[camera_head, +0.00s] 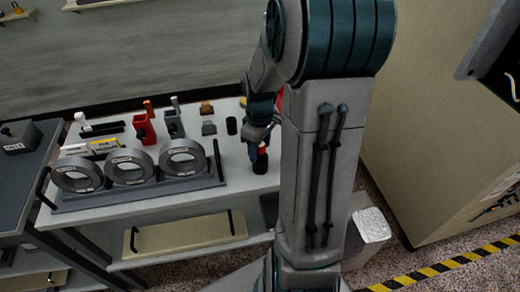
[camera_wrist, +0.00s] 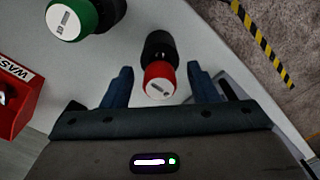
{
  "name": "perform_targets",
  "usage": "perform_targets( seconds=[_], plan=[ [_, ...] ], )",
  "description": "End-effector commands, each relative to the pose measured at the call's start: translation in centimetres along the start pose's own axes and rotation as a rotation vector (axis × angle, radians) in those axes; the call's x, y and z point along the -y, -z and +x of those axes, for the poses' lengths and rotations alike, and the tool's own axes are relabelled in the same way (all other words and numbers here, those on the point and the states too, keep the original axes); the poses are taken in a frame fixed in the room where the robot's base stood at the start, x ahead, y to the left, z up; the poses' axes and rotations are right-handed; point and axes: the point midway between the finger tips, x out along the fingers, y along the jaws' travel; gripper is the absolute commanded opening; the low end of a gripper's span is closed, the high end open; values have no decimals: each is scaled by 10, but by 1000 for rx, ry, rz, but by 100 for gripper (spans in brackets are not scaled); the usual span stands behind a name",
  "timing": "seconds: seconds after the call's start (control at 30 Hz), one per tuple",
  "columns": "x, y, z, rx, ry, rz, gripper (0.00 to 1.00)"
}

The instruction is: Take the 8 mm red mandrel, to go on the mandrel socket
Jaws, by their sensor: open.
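A red-topped mandrel with a black lower part (camera_wrist: 158,80) shows in the wrist view, with a white label on its red end that is too small to read. It stands near the right end of the bench in the head view (camera_head: 261,162). My gripper (camera_wrist: 160,69) is open, with one blue finger on each side of the mandrel and gaps visible on both sides. In the head view my gripper (camera_head: 260,138) is over the mandrel and partly hides it. I cannot make out the mandrel socket.
A green-topped cylinder (camera_wrist: 78,17) stands left of the mandrel in the wrist view, and a red bin (camera_wrist: 14,97) is farther left. Several grey rings (camera_head: 128,167) stand in a rack on the bench. A black cylinder (camera_head: 231,126) stands near my gripper.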

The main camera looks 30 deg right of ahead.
Motion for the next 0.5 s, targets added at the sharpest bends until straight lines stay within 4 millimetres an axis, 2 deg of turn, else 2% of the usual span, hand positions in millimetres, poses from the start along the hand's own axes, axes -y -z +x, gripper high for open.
perform_targets(
  seconds=[0.13,0.17,0.33,0.5],
  plan=[
    [0,0,0,0,0,0,54],
    [0,0,0,0,0,0,51],
    [0,0,0,0,0,1,5],
    [0,0,0,0,0,1,5]
  ],
)
